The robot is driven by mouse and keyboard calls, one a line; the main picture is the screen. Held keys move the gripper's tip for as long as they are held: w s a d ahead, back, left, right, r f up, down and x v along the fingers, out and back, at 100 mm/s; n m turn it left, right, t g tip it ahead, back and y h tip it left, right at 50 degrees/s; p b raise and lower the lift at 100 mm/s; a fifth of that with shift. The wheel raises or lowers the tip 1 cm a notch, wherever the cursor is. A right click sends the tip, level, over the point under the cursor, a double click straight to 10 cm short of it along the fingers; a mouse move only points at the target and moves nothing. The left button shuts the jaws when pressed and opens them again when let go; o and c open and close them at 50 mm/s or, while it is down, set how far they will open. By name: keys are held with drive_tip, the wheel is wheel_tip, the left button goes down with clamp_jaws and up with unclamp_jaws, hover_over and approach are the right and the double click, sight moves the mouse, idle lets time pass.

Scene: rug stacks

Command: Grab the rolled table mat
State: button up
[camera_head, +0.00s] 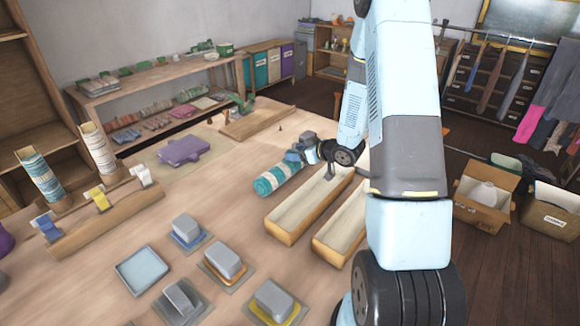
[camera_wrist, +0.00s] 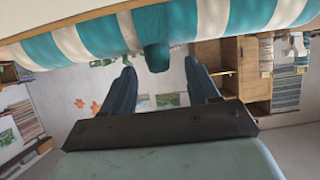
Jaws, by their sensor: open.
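The rolled table mat (camera_head: 278,178), striped teal and cream, lies on the wooden table beside the long wooden trays. My gripper (camera_head: 303,150) is at the mat's far right end in the head view, and my arm reaches down to it from the right. In the wrist view the mat (camera_wrist: 100,38) spans the top of the picture, with a teal piece of it between my two fingertips (camera_wrist: 162,70). The fingers are spread apart, one on each side. I cannot tell whether they touch the mat.
Two long wooden trays (camera_head: 282,238) stand just right of the mat. Several grey blocks on coloured bases (camera_head: 222,264) and a blue square tray (camera_head: 142,270) are nearer. A purple folded cloth (camera_head: 184,150) lies to the left, with bare table between.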

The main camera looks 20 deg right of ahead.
sight(291, 151)
drive_tip(key=shift+x, duration=1.55)
drive_tip(key=shift+c, duration=0.4)
clamp_jaws()
drive_tip(key=shift+a, duration=0.1)
